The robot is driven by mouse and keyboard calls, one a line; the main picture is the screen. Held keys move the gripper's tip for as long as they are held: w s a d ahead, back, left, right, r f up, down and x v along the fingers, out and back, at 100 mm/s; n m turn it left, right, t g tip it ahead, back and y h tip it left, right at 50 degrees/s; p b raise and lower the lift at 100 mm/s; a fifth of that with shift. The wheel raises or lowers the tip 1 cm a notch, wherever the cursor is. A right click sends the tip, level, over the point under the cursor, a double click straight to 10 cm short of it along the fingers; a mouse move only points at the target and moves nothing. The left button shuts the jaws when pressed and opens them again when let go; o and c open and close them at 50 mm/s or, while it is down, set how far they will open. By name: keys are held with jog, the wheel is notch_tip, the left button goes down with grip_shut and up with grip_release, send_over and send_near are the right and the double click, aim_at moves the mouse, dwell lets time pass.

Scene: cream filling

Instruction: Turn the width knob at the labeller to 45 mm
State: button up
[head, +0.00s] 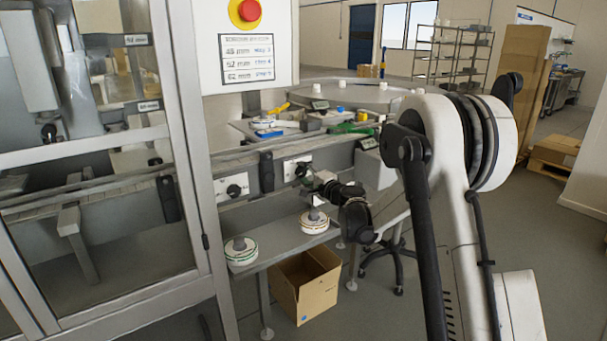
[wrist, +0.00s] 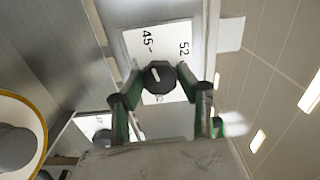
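In the wrist view a round black knob (wrist: 160,77) with a white pointer mark sits on a white dial plate (wrist: 168,40). The plate reads 45 and 52, with another figure partly hidden. The pointer leans up and left, roughly towards the 45 side; its exact setting is unclear. My gripper (wrist: 160,73) has its green-padded fingers on both sides of the knob, very close to it. I cannot tell whether they press on it. In the head view my gripper (head: 312,182) is at the right-hand dial plate (head: 290,168) on the machine front.
A second dial plate with a black knob (head: 234,188) is to the left. Label rolls (head: 241,252) (head: 315,222) sit below on the machine. An open cardboard box (head: 305,285) stands on the floor. A sign (head: 248,58) and a red button (head: 245,11) are above.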

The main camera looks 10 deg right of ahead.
jog(key=o, duration=0.3)
jog(key=shift+s, duration=0.1)
jog(key=v, duration=1.1)
jog(key=shift+s+d, duration=0.2)
jog(key=shift+s, duration=0.15)
